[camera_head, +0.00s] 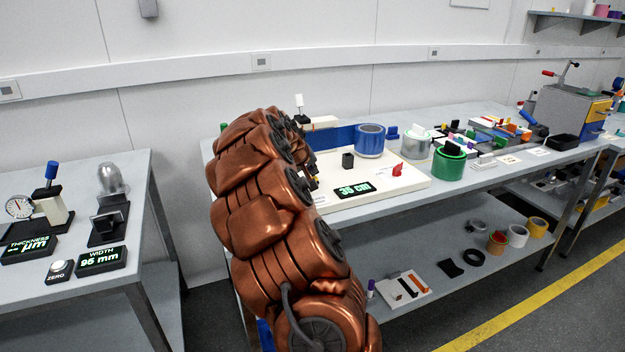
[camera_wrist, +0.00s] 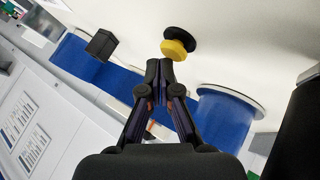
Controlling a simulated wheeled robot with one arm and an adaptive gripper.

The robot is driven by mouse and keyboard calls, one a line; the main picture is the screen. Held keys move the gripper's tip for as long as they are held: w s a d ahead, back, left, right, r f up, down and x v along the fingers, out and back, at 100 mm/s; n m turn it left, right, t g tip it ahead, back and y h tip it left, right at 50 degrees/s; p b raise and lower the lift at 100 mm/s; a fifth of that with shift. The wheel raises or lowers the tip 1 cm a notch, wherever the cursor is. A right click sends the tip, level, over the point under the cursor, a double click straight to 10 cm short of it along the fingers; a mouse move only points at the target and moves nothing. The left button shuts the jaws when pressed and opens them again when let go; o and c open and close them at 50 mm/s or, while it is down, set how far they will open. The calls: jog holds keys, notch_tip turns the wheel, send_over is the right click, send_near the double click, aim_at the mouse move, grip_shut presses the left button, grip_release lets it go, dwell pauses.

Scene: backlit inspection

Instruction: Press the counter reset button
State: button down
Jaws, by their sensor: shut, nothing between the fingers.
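A yellow button (camera_wrist: 174,51) on a round black base (camera_wrist: 182,40) sits on the cream board in the wrist view. It looks like the counter reset button, though no label on it can be read. My gripper (camera_wrist: 159,64) is shut and empty. Its fingertips appear just beside the yellow cap; I cannot tell whether they touch it. The counter display (camera_head: 355,189) reads 35 cm in the head view. It stands on the cream board (camera_head: 400,185). My arm hides the button and most of my gripper in the head view.
A blue ribbon (camera_wrist: 85,63) crosses the board to a blue roll (camera_wrist: 228,118), also in the head view (camera_head: 370,141). A black block (camera_wrist: 101,45) and a red pointer (camera_head: 397,170) stand nearby. A green roll (camera_head: 450,163) stands right of the board.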

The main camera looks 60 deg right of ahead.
jog(key=shift+f, duration=0.35)
dwell(0.8)
dwell(0.4)
jog(key=shift+r, duration=0.8)
jog(key=shift+r, duration=0.1)
jog(key=shift+r+p, duration=0.9)
jog(key=shift+r, duration=1.5)
